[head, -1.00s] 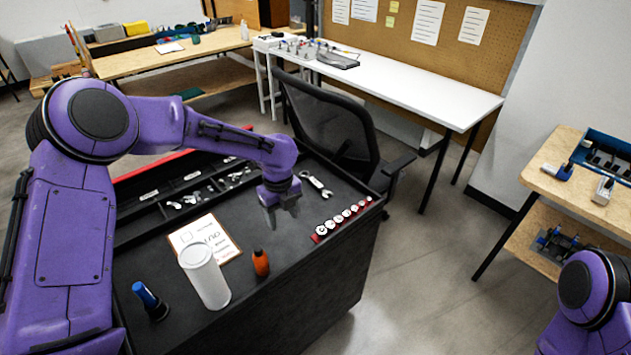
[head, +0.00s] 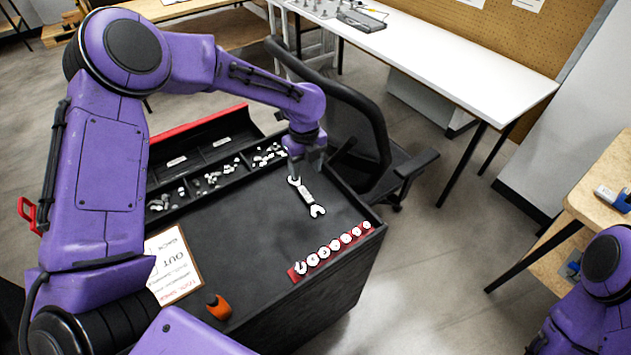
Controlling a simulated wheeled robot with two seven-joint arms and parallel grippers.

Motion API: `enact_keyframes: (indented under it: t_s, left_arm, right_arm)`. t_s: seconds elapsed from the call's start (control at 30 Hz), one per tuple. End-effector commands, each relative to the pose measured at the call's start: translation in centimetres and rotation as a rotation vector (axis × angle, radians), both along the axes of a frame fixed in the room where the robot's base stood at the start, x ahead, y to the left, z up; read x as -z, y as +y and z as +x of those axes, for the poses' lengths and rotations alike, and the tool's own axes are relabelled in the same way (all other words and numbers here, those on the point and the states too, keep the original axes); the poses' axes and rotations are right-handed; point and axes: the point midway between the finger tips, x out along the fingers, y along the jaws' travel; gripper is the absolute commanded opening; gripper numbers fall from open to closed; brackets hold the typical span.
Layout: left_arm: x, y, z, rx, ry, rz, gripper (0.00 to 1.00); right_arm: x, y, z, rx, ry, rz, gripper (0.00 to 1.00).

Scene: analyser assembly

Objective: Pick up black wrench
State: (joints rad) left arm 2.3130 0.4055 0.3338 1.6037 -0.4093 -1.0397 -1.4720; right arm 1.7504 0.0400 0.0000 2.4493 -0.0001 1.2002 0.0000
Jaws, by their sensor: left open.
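A wrench (head: 306,197) lies flat on the dark top of the tool cart (head: 255,230), near its far right edge. It looks pale silver rather than black, with an open jaw at its near end. My left gripper (head: 304,171) is open and points down at the wrench's far end, partly overlapping it in the picture. I cannot tell whether the fingers touch the wrench. My right gripper is out of view; only part of that arm shows at the lower right.
A red rail of round sockets (head: 331,251) sits along the cart's right edge. An orange object (head: 219,307) and a clipboard (head: 174,266) lie nearer. Bins of small parts (head: 212,180) line the far side. An office chair (head: 350,110) stands behind the cart.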

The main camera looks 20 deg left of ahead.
Motion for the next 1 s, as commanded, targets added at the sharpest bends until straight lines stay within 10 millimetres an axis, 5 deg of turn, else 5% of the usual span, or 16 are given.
enact_keyframes:
  t_s: [0.6, 0.87, 0.9, 1.0]
  left_arm:
    - [9.5, 0.1, 0.2, 0.0, 0.003, 0.001, 0.57]
    - [10.4, 0.1, 0.3, 0.0, 0.0, 0.0, 0.57]
    - [10.4, 0.1, 0.3, 0.0, 0.0, 0.0, 0.54]
    - [10.3, 0.1, 0.3, 0.0, 0.0, 0.0, 0.22]
  right_arm:
    - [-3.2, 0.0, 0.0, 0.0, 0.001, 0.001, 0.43]
    - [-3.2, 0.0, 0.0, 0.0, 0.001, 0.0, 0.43]
    - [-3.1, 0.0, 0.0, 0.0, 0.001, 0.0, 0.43]
    - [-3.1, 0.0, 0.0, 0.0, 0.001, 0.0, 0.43]
